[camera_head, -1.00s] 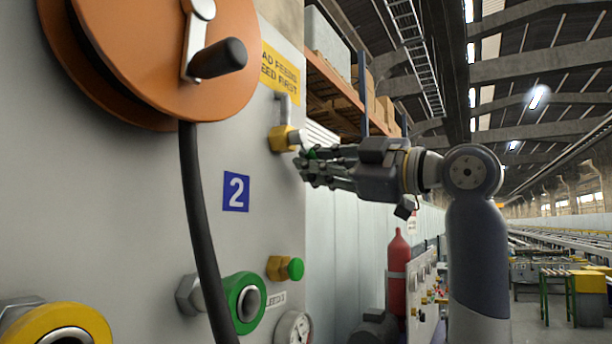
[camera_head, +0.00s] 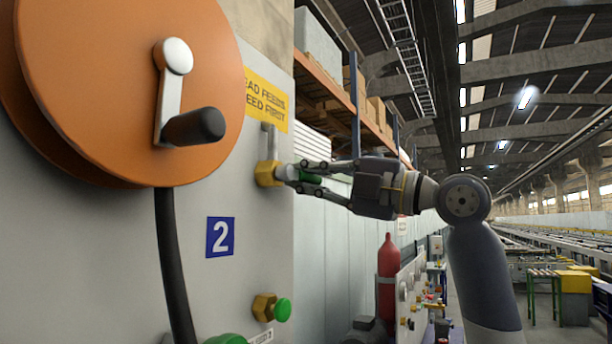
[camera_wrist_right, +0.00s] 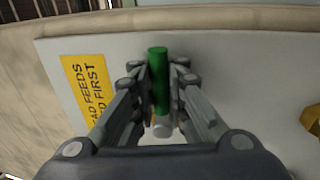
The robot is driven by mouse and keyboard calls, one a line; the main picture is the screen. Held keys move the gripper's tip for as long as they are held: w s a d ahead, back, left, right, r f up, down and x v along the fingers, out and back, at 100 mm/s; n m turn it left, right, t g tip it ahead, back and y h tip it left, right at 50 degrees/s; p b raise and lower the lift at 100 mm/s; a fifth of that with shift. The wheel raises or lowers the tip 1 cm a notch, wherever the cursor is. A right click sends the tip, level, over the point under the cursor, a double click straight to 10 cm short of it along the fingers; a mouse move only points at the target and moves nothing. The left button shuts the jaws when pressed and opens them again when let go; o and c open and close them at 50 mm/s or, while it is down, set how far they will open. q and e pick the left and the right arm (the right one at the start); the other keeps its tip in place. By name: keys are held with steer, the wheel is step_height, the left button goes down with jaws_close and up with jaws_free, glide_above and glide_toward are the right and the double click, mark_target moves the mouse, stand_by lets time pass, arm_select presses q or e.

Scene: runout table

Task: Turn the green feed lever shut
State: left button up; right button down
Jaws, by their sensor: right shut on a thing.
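The green feed lever (camera_head: 310,177) sticks out from a brass valve body (camera_head: 268,173) on the grey panel, below a yellow sign. My right gripper (camera_head: 309,179) comes in from the right and is shut on the lever's green handle, one finger above it and one below. In the right wrist view the green handle (camera_wrist_right: 159,75) lies between the two fingers, with a pale round end (camera_wrist_right: 163,128) below it. The fingers partly hide the handle in the head view. My left gripper is not in view.
An orange reel (camera_head: 100,90) with a black crank grip (camera_head: 194,127) and a black hose (camera_head: 172,260) is on the panel to the left. A green-knobbed brass fitting (camera_head: 271,308) sits below the lever. A red cylinder (camera_head: 388,275) stands beyond the panel.

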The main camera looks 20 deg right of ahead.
steer(key=shift+a+f, duration=0.1)
steer(key=shift+f, duration=0.05)
stand_by(0.3)
steer(key=c, duration=1.7)
jaws_free()
steer(key=shift+o, duration=0.6)
steer(key=shift+s, duration=0.15)
steer(key=v, duration=1.2)
